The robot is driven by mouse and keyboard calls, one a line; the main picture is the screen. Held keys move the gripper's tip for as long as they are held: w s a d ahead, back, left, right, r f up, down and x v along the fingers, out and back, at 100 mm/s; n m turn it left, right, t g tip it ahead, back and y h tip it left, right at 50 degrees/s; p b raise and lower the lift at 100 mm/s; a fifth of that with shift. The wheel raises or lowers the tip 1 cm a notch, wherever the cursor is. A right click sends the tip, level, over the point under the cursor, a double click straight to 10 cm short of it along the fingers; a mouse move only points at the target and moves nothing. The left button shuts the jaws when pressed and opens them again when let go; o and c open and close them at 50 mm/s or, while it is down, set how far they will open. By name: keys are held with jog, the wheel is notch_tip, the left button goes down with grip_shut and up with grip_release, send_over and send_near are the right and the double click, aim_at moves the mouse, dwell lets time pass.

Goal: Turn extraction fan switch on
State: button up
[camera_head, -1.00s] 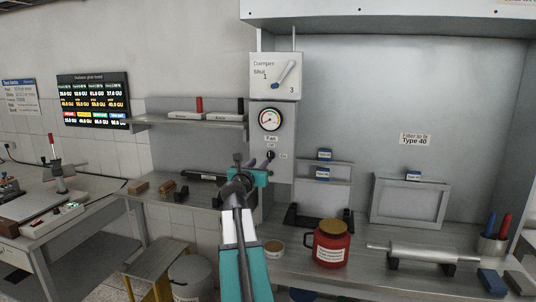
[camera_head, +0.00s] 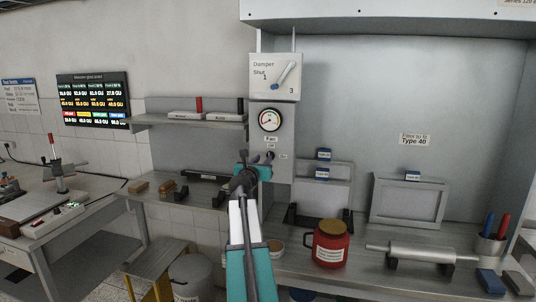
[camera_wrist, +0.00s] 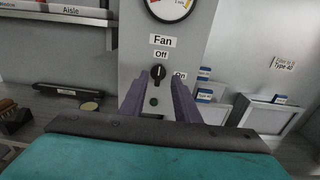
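The black fan switch (camera_wrist: 158,72) is a rotary knob on the grey column, below the "Fan" and "Off" labels. It stands upright toward "Off"; "On" is printed to its right. In the wrist view, my gripper (camera_wrist: 158,80) is open, with its two purple-grey fingers apart on the left and right of the knob. I cannot tell whether either finger touches it. A small green round spot (camera_wrist: 154,102) shows between the fingers below the knob. In the head view, my gripper (camera_head: 264,158) is up against the switch area and partly hides it.
A round gauge (camera_head: 270,120) and a damper panel (camera_head: 275,77) with a lever sit above the switch. A shelf (camera_head: 190,119) is to the left. A red jar (camera_head: 328,248), a framed filter (camera_head: 410,202) and a metal roller (camera_head: 423,254) stand on the bench to the right.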

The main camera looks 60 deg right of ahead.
aim_at(269, 152)
jog(key=shift+p+x, duration=0.85)
jog(key=shift+x, duration=3.25)
jog(key=shift+f, duration=0.1)
grip_shut()
